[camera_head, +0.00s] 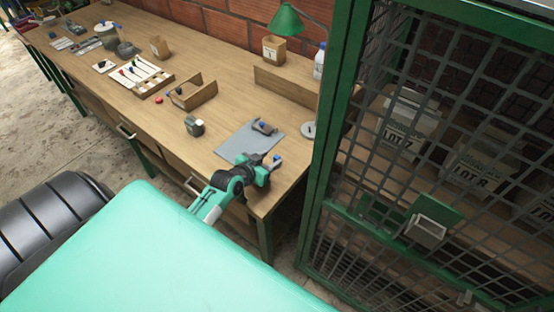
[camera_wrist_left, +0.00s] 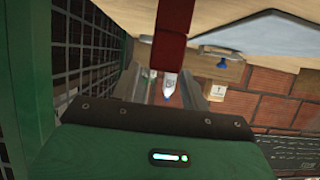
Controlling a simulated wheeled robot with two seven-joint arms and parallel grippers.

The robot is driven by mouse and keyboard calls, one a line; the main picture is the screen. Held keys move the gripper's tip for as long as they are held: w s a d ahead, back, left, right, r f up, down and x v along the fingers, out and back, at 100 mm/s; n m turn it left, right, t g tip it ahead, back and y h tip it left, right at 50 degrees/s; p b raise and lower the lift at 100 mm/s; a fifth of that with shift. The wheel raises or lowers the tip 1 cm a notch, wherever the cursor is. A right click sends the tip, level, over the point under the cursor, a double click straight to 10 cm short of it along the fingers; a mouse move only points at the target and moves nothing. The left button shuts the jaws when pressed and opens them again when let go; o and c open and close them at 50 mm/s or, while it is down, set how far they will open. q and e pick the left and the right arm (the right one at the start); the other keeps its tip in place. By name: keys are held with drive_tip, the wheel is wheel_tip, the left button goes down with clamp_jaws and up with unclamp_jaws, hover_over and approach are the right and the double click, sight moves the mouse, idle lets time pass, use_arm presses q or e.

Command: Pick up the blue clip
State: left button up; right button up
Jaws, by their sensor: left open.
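My left gripper (camera_head: 268,164) is open above the front right part of the bench, beside the grey mat. A small blue piece (camera_head: 277,159) shows at its fingertips in the head view; I cannot tell whether it is the blue clip or part of the gripper. A small dark object with blue on it (camera_head: 264,127) lies on the grey mat (camera_head: 236,146), beyond the gripper. In the left wrist view a blue knob-like thing (camera_wrist_left: 221,64) shows against a brown block, to the right of the fingers (camera_wrist_left: 172,88). My right gripper is out of view.
A green mesh cage (camera_head: 335,130) stands close to the right end of the bench (camera_head: 190,75). A green lamp (camera_head: 287,20), a labelled box (camera_head: 273,48) and a white bottle (camera_head: 319,62) stand at the back. A small dark box (camera_head: 194,126) sits left of the mat.

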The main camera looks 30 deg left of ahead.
sight(277, 156)
use_arm(q)
drive_tip(key=shift+w+d, duration=0.1)
drive_tip(key=shift+w, duration=0.25)
drive_tip(key=p+x, duration=0.1)
drive_tip(key=x, duration=0.2)
drive_tip(key=shift+d+f, duration=0.15)
drive_tip(key=shift+f, duration=0.05)
drive_tip(key=shift+w+f, duration=0.25)
drive_tip(key=shift+w, duration=0.3)
drive_tip(key=shift+c, duration=0.3)
clamp_jaws()
